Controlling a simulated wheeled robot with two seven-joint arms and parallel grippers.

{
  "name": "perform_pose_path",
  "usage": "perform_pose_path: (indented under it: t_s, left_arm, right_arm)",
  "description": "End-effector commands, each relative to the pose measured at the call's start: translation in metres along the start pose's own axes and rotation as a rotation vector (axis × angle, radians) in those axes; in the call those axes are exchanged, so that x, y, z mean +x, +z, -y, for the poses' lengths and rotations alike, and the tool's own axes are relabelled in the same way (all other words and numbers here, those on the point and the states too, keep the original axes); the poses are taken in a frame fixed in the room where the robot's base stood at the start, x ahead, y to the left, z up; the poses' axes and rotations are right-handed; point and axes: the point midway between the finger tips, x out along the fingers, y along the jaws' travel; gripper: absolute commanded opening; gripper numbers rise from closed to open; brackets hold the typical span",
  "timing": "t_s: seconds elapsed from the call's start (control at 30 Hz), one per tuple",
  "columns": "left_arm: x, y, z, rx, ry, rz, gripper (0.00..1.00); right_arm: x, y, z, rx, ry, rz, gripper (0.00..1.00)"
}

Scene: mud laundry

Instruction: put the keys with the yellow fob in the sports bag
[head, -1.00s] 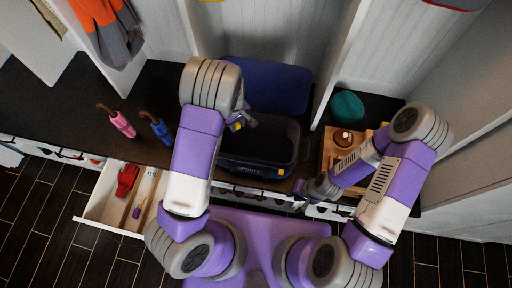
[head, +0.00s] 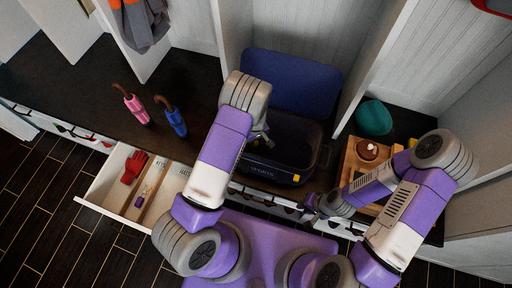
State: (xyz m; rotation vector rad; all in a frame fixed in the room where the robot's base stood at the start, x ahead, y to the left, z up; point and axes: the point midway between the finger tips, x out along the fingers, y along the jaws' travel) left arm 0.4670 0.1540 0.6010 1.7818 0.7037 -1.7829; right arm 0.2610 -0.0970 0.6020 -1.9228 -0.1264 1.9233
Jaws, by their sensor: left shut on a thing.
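The sports bag (head: 262,171) is dark navy with a lettered front and an orange tag. It stands on the dark bench, its blue lid (head: 293,80) raised at the back. My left gripper (head: 266,138) is shut at the bag's left side, over or just inside its opening; the exact height is hard to tell. The keys with the yellow fob are not clearly visible now, hidden by my gripper and the dark bag; yellow showed at the gripper earlier. My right gripper (head: 309,203) is low at the bench's front edge, right of the bag, its fingers too small to read.
An open drawer (head: 103,188) at the left holds a red glove (head: 134,167) and a small purple item. Pink (head: 137,108) and blue (head: 176,122) umbrellas lie on the bench. A wooden tray (head: 348,171) and teal hat (head: 374,118) are right of the bag.

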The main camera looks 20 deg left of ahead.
Motion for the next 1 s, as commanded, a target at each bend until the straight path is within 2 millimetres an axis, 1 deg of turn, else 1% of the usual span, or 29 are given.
perform_pose_path:
  t_s: [0.13, 0.3, 0.33, 0.4, 0.6, 0.77, 0.8, 0.93, 1.0]
  left_arm:
    - [0.012, 0.0, 0.0, 0.0, 0.0, 0.0, 0.01]
    - [0.041, 0.0, 0.0, 0.0, -0.001, 0.002, 0.01]
    - [0.044, 0.0, 0.0, 0.0, 0.0, 0.001, 0.01]
    - [0.047, 0.0, -0.001, 0.0, 0.002, -0.001, 0.01]
    - [0.045, 0.0, -0.001, 0.0, 0.002, -0.001, 0.01]
    - [0.05, 0.0, 0.0, 0.0, 0.001, -0.001, 0.01]
    - [0.049, 0.0, 0.0, 0.0, 0.001, -0.001, 0.37]
    - [0.049, 0.0, 0.0, 0.0, 0.001, -0.001, 0.56]
    - [0.049, 0.0, 0.0, 0.0, 0.001, 0.0, 0.56]
  right_arm:
    - [0.004, 0.0, -0.001, 0.0, 0.0, 0.0, 0.24]
    - [0.013, -0.001, -0.005, 0.0, 0.0, 0.0, 0.24]
    - [0.014, -0.001, -0.005, 0.0, 0.0, 0.0, 0.24]
    - [0.015, -0.001, -0.005, 0.0, 0.0, 0.0, 0.24]
    - [0.013, -0.001, -0.005, 0.0, 0.0, 0.0, 0.24]
    - [0.018, -0.001, -0.006, 0.0, 0.0, 0.0, 0.24]
    - [0.016, -0.001, -0.006, 0.0, 0.0, 0.0, 0.24]
    - [0.016, -0.001, -0.006, 0.0, 0.0, 0.0, 0.24]
    - [0.016, -0.001, -0.006, 0.0, 0.0, 0.0, 0.24]
